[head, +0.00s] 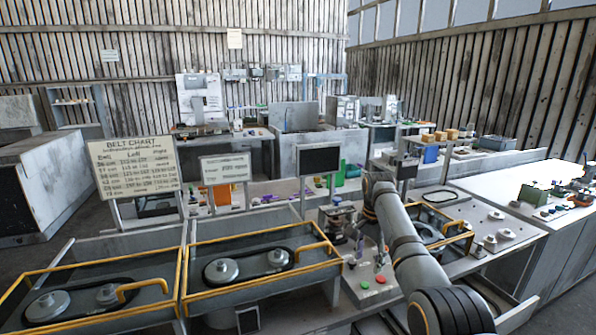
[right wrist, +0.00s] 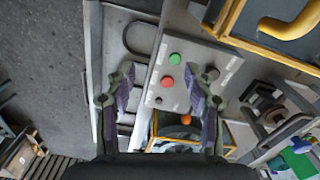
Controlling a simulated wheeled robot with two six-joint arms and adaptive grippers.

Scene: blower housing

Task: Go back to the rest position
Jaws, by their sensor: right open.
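My right arm comes in from the lower right of the head view and bends down at its far end. My right gripper (head: 368,250) hangs over a pale control panel (head: 372,293). In the right wrist view the two fingers of this gripper (right wrist: 160,70) are spread apart, with nothing between them but the panel surface beyond. A green button (right wrist: 175,59) and a red button (right wrist: 167,82) sit on that panel between the fingers. I cannot tell the exact gap to the panel. My left gripper is not in view.
Yellow-framed belt housings with pulleys (head: 265,263) stand left of the panel. A belt chart sign (head: 134,167) stands behind the left housing. Another yellow-edged housing (head: 452,227) lies right of my arm. A white bench (head: 520,187) is at the right.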

